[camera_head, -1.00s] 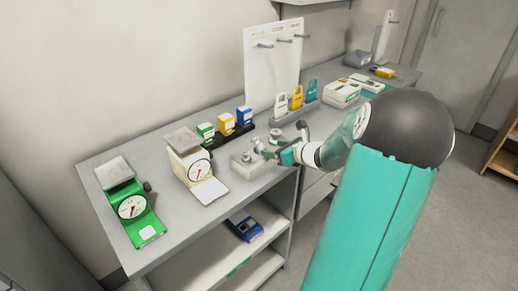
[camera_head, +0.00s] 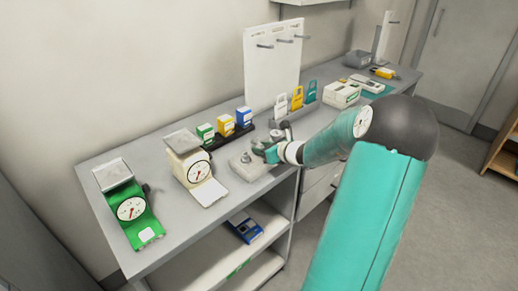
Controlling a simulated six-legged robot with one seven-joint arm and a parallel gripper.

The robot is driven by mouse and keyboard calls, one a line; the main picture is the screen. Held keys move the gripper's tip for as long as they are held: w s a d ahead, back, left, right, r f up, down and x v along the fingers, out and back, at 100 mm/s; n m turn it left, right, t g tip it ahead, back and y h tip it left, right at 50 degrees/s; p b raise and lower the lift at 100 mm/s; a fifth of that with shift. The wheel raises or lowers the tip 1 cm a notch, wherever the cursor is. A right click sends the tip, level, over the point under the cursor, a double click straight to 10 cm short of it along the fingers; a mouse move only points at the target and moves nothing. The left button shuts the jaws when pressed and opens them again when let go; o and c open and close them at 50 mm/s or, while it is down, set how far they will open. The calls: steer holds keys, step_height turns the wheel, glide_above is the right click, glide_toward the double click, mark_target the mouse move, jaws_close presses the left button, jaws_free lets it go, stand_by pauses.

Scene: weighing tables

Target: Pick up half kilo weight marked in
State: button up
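Small metal weights (camera_head: 246,158) stand on a light grey block (camera_head: 239,167) near the middle of the table. Which of them is the half kilo weight cannot be told, as any markings are too small to read. My gripper (camera_head: 263,151) is low over the right part of this block, beside the weights. Its fingertips are small and partly hidden, and I cannot tell if they are open or touch a weight. My wrist hides the right end of the block.
A cream dial scale (camera_head: 198,172) and a green dial scale (camera_head: 132,208) stand to the left. Coloured boxes (camera_head: 226,124) sit in a dark rack behind the block. White, yellow and teal padlock-shaped tags (camera_head: 296,99) stand behind my arm. Bare grey tabletop (camera_head: 232,194) lies in front.

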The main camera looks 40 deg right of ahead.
jaws_close()
steer(key=shift+r, duration=0.1)
